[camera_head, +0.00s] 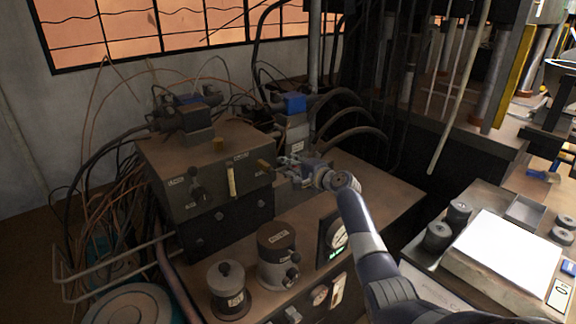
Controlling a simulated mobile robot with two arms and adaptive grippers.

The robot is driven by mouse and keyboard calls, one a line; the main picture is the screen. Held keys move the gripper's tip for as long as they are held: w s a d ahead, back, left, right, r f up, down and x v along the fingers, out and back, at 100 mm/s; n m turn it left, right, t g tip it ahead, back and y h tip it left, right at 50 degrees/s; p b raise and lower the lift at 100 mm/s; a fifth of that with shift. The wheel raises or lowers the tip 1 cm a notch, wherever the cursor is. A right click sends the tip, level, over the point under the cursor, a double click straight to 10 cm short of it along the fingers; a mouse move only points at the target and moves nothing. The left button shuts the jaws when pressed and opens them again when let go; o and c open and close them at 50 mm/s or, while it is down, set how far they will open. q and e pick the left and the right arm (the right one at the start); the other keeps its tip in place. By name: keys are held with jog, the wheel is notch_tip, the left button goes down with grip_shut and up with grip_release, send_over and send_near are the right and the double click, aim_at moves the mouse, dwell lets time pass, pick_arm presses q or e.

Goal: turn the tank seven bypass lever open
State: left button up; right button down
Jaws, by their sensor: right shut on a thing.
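A dark box (215,205) stands on the brown bench at the left centre. The fingers hide part of that lever. My left gripper is not in view.
At the right, a bench holds a white pad (505,252) and several dark discs (438,237).

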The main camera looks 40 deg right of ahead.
jog(key=shift+s+f, duration=0.1)
jog(key=shift+f, duration=0.35)
jog(key=c, duration=1.4)
grip_release()
jog(key=shift+o, duration=0.5)
jog(key=shift+s+d+r, duration=0.1)
jog(key=shift+s+r, duration=0.05)
jog(key=shift+r, duration=0.1)
jog(key=shift+r, duration=0.1)
jog(key=a+v, duration=0.1)
jog(key=v, duration=1.1)
jog(key=shift+d, duration=0.5)
